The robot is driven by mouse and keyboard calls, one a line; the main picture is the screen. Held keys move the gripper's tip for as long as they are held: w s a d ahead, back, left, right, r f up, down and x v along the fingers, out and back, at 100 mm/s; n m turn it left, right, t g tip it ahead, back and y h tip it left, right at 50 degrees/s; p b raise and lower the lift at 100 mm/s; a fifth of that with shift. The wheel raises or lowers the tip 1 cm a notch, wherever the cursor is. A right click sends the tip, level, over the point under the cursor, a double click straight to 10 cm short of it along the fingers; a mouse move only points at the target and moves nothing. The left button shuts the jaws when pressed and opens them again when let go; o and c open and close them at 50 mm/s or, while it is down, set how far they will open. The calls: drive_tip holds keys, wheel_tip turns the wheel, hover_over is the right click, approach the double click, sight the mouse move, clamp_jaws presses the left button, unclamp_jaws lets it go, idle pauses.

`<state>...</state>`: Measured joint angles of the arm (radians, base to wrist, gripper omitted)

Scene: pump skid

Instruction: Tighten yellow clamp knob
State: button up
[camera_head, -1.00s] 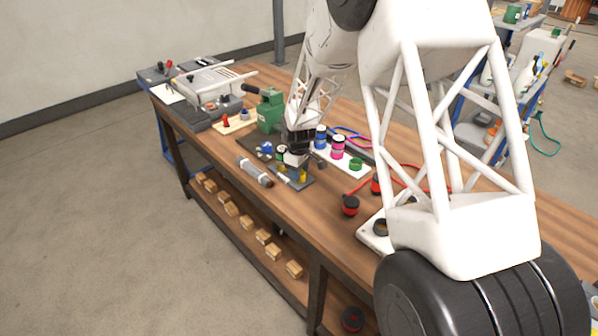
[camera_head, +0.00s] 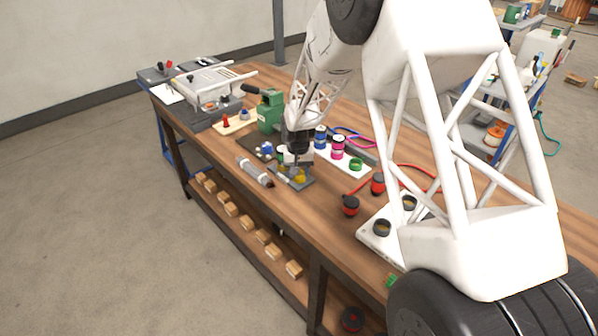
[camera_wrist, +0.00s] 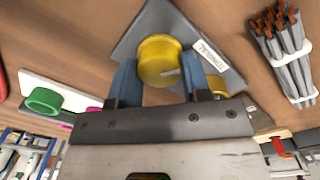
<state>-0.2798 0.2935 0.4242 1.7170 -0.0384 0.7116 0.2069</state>
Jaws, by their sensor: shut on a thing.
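The yellow clamp knob (camera_wrist: 160,60) is round and sits on a dark grey base plate (camera_wrist: 165,15) with a white label (camera_wrist: 212,60), in the upper middle of the wrist view. My gripper (camera_wrist: 158,80) has its blue fingers on both sides of the knob and is shut on it. A second yellow round part (camera_wrist: 217,85) shows partly behind the right finger. In the head view my gripper (camera_head: 298,165) points down over the plate (camera_head: 293,180) on the bench, and a yellow part (camera_head: 300,176) shows just below it.
A bundle of grey rods (camera_wrist: 284,55) lies right of the plate in the wrist view. A green ring (camera_wrist: 44,101) stands on a white board at left. In the head view, blue and pink jars (camera_head: 338,147), red-black parts (camera_head: 350,205) and a green pump (camera_head: 268,110) stand nearby.

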drive_tip(key=shift+m, duration=1.5)
drive_tip(key=o, duration=0.9)
drive_tip(key=shift+r, duration=0.15)
drive_tip(key=shift+a+r, duration=0.1)
drive_tip(key=shift+r, duration=3.65)
drive_tip(key=shift+r, duration=0.1)
